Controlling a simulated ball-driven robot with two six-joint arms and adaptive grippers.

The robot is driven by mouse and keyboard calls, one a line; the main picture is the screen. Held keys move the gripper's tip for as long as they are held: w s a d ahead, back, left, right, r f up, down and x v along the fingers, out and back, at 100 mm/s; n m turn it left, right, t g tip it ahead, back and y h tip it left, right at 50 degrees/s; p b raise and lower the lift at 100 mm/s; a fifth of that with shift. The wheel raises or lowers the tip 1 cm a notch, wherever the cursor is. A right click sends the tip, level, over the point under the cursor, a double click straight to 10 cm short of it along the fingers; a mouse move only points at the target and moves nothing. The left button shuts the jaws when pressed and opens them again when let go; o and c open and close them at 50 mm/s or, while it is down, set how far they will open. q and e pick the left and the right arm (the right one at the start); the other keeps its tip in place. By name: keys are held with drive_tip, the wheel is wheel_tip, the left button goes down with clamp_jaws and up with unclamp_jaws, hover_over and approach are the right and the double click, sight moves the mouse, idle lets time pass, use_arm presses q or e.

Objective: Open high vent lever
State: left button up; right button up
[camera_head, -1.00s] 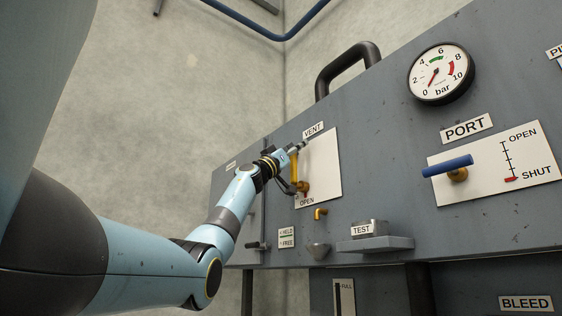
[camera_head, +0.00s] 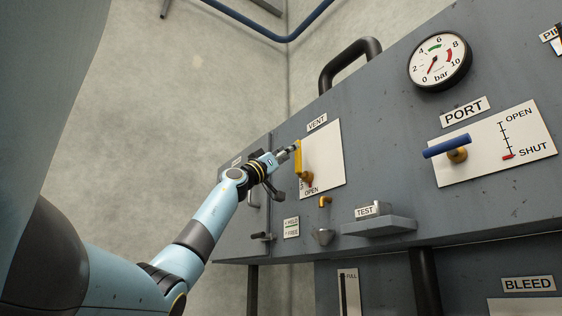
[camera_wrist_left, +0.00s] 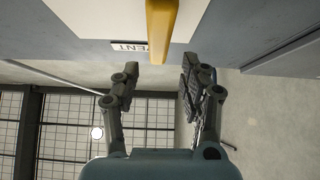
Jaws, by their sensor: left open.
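The yellow vent lever (camera_head: 299,160) stands nearly upright on its pivot, at the left side of the white plate (camera_head: 325,160) marked VENT at the top and OPEN at the bottom. It also shows in the left wrist view (camera_wrist_left: 162,30), lined up with the gap between the fingertips. My left gripper (camera_head: 287,171) is open and empty, just left of the lever. In the left wrist view its two fingers (camera_wrist_left: 158,72) stand apart, with the lever's end close to the fingertips. Whether they touch it, I cannot tell. My right gripper is out of view.
The blue port lever (camera_head: 447,146) and a pressure gauge (camera_head: 439,60) are on the panel to the right. Below the vent plate are a small yellow spout (camera_head: 325,201), a funnel (camera_head: 323,237) and a TEST shelf (camera_head: 385,226). A black handle (camera_head: 349,62) rises above the panel.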

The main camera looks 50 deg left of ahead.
use_arm(q)
drive_tip(key=shift+b+v, duration=0.8)
drive_tip(key=shift+v, duration=0.7)
drive_tip(key=shift+w, duration=0.1)
drive_tip(key=shift+p, duration=0.35)
drive_tip(key=shift+f, duration=0.15)
